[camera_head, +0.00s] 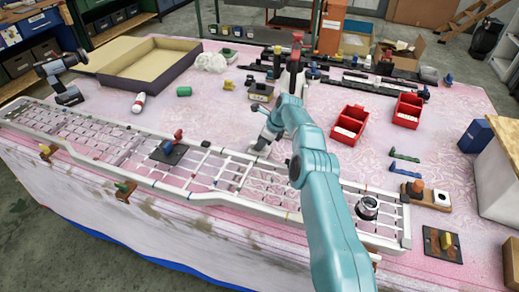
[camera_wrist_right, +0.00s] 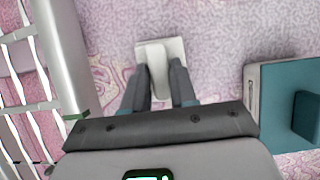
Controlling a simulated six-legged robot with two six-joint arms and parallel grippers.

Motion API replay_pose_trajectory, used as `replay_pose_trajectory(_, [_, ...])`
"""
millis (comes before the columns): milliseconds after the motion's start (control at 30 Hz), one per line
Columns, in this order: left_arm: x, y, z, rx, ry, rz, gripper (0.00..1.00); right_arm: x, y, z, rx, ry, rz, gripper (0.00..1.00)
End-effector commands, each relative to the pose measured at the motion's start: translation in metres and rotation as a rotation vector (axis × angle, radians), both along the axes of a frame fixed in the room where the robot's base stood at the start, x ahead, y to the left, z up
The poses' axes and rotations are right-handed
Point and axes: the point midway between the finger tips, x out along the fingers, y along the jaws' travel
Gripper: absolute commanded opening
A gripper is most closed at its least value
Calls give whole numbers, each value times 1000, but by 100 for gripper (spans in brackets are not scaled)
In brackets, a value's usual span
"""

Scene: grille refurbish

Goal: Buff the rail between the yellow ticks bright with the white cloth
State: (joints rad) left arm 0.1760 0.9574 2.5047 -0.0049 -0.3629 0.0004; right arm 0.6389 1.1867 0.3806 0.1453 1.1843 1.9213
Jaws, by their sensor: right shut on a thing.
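The silver grille (camera_head: 140,168) lies along the front of the table, its long rail (camera_head: 240,203) at the near edge. Small coloured marks show on it, but I cannot tell the yellow ticks apart. My right gripper (camera_head: 265,140) is low over the table by the grille's far side. The grille's rail (camera_wrist_right: 62,55) runs on the left there, apart from the pad. My left gripper is out of view.
A teal block (camera_wrist_right: 275,90) stands right of the pad. Two red bins (camera_head: 350,125) are right of my arm. A crumpled white heap (camera_head: 212,62), an open box (camera_head: 150,62) and a drill (camera_head: 62,75) lie farther back. Clamps (camera_head: 124,191) hold the near rail.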

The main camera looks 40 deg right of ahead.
Motion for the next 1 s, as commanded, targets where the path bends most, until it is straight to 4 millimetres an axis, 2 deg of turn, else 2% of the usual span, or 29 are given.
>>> replay_pose_trajectory(100, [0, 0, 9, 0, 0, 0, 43, 0, 0, 14, -1, -2, 0, 0])
replay_pose_trajectory(567, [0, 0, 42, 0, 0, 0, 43, 0, 0, 55, 0, 0, 1, 0])
replay_pose_trajectory(1000, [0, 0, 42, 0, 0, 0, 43, 0, 0, 55, 0, 0, 0, 0])
